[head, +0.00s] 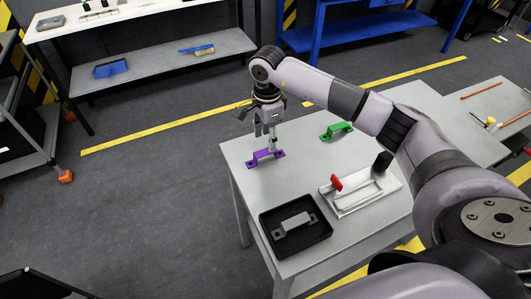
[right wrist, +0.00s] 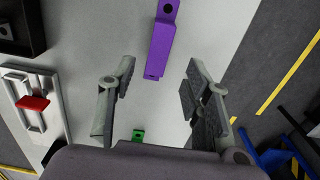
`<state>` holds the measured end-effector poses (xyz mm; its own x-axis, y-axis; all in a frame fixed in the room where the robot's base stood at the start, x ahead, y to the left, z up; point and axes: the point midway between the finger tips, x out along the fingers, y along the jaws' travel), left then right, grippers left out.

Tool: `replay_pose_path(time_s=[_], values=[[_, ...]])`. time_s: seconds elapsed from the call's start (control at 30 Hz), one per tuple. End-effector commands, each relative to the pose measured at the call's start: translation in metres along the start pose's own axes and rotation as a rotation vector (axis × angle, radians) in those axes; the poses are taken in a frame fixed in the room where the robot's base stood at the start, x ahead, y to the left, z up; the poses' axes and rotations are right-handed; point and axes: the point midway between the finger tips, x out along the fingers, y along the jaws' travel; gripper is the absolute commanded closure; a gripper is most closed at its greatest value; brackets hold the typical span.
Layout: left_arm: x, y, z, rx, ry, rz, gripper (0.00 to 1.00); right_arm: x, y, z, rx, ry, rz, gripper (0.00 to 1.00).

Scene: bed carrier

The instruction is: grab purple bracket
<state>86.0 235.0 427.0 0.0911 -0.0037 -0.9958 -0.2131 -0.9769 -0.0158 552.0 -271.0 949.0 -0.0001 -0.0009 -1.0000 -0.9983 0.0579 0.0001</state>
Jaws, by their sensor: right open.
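The purple bracket (head: 264,157) lies on the grey table near its far left corner. My right gripper (head: 267,138) points down just above it. In the right wrist view the purple bracket (right wrist: 160,45) reaches from the top edge to between the fingertips of the right gripper (right wrist: 160,72). The jaws are open, with a gap on each side of the bracket, and hold nothing. How high the fingertips are above the table is hard to tell. My left gripper does not show.
A green bracket (head: 336,131) stands on the table to the right. A white fixture (head: 352,202) with a red handle (head: 336,182) and a black tray (head: 267,223) holding a grey bracket (head: 296,224) are nearer. Left of the table is open floor.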

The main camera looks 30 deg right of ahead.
Motion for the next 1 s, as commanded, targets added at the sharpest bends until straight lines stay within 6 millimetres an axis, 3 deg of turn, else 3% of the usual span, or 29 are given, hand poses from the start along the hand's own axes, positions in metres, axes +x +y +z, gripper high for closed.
replay_pose_path(time_s=[0.23, 0.4, 0.67, 1.0], values=[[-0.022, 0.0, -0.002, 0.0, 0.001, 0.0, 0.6, 0.029, 0.004, 0.011, -0.002, -0.002, 0.005, 0.55], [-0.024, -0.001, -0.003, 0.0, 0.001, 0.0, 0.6, 0.049, 0.003, 0.01, 0.0, -0.001, 0.002, 0.55], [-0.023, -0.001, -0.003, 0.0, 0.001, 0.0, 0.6, 0.051, 0.002, 0.01, -0.001, -0.001, 0.0, 0.56], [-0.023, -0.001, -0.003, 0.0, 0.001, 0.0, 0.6, 0.051, 0.002, 0.009, 0.0, -0.001, 0.0, 0.78]])
